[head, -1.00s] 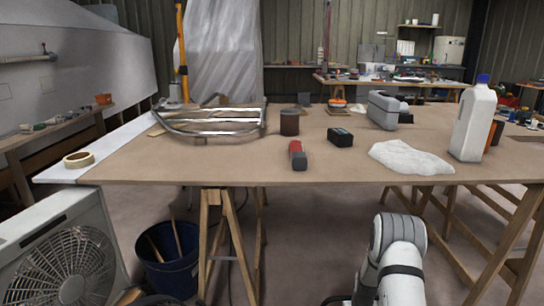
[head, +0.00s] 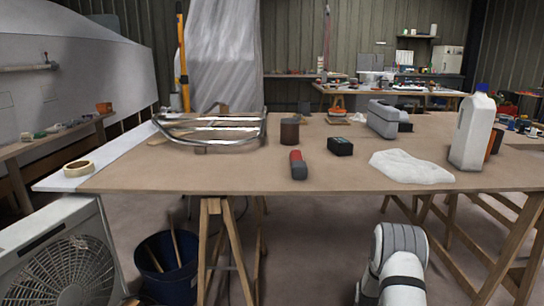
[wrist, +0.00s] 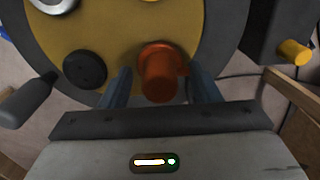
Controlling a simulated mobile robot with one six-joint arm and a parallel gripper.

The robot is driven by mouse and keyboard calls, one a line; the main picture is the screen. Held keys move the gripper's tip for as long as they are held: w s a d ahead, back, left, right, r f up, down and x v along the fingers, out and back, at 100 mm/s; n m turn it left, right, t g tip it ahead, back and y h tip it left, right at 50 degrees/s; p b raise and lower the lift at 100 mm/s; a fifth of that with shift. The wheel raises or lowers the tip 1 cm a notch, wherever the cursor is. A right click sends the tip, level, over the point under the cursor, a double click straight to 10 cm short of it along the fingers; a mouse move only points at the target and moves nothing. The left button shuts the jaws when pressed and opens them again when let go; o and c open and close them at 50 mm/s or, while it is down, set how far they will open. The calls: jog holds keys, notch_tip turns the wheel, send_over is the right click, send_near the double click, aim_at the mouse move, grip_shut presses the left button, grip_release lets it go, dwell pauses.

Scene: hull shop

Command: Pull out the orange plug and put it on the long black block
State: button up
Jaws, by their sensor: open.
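In the wrist view an orange plug (wrist: 160,72) sticks out of the yellow face of a round, dark-rimmed panel (wrist: 115,28). My gripper (wrist: 160,88) is open, with one blue-grey finger on each side of the plug. I cannot tell whether either finger touches it. The gripper does not show in the head view. No clearly long black block shows; a short black box (head: 340,146) stands on the table in the head view, and I cannot tell if it is the block.
A black round knob (wrist: 85,70) sits left of the plug; a dark box with a yellow knob (wrist: 295,52) is at right.

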grip_shut()
dwell(0.5)
jog(key=shift+r, duration=0.1)
jog(key=shift+r+p, duration=1.8)
jog(key=shift+r, duration=1.15)
